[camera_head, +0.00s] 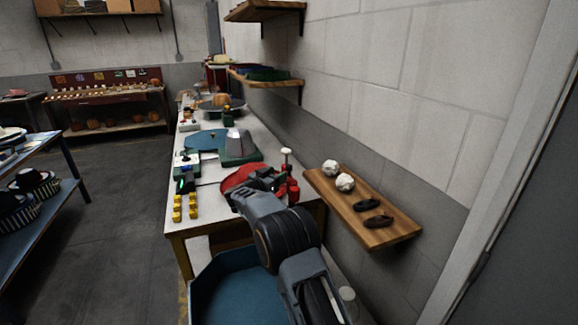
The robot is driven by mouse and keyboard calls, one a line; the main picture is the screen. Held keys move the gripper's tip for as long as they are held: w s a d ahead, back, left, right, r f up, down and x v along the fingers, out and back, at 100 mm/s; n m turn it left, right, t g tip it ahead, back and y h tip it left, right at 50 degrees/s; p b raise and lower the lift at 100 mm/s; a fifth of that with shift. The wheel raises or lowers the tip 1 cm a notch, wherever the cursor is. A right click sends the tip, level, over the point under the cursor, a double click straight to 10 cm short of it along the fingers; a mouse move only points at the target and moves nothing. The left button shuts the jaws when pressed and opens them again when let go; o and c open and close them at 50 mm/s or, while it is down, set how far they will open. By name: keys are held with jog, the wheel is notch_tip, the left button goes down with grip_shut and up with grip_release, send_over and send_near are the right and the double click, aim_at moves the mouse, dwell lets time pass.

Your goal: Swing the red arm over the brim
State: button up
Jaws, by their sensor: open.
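A flat red rounded piece (238,178) lies at the near end of the white workbench, partly hidden behind my arm. I cannot tell whether it is the red arm or a brim. More red parts (293,190) stand just right of it, by a post with a white knob (286,153). My gripper (272,181) is at the right side of the flat red piece, between it and the red parts. It is open, but its fingers are small and dark, and I cannot tell whether they touch anything. A grey cone-shaped form (238,143) stands on a green base behind.
Yellow pegs (185,207) and a green-lit device (184,182) are on the bench's left edge. A wooden shelf (345,204) with white balls and dark pieces juts from the right wall. A blue bin (235,290) is below.

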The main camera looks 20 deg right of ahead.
aim_at(287, 167)
jog(key=p+x, duration=0.1)
jog(key=x, duration=0.7)
jog(key=shift+c, duration=0.5)
jog(key=shift+a, duration=0.1)
grip_shut()
